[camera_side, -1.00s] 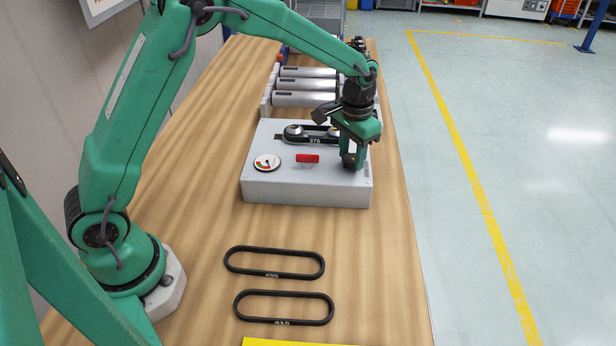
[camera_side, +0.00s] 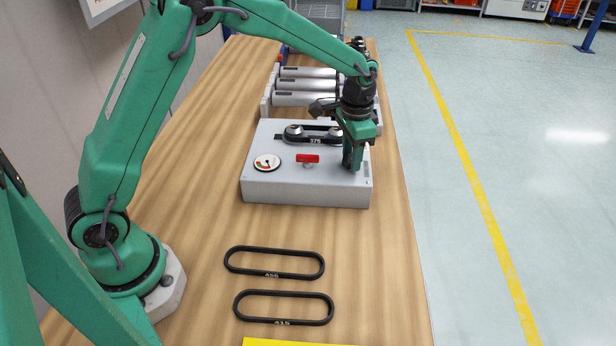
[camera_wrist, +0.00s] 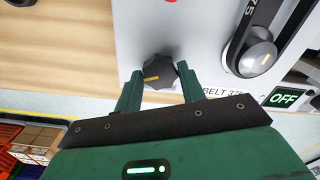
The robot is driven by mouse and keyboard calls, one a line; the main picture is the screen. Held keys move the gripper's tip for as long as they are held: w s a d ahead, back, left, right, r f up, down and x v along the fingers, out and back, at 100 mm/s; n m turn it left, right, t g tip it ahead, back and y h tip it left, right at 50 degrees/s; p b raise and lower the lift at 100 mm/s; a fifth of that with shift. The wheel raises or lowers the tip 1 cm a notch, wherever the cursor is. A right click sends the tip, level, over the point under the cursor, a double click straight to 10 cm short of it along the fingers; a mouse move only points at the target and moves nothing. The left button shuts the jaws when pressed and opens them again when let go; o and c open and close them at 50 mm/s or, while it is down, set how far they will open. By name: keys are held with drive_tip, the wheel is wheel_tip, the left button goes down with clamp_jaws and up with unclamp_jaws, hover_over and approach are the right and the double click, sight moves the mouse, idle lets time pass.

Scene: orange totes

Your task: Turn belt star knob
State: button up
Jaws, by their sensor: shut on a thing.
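The black star knob (camera_wrist: 160,73) with a yellow mark sits at the edge of the grey box (camera_side: 300,186). My gripper (camera_wrist: 159,86) is shut on it, with one green finger on each side. In the side view my gripper (camera_side: 351,164) reaches down to the box's right part and mostly hides the knob.
The box also carries a round gauge (camera_side: 267,162), a red handle (camera_side: 307,158) and a display reading OFF (camera_wrist: 284,98). Two loose black belts (camera_side: 274,276) (camera_side: 284,321) lie on the wooden bench in front. Grey rollers (camera_side: 305,98) stand behind the box.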

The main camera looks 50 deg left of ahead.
drive_tip(key=o, duration=0.9)
drive_tip(key=shift+o, duration=0.2)
drive_tip(key=shift+r, duration=0.15)
wheel_tip(320, 180, up, 7)
drive_tip(key=shift+r, duration=0.3)
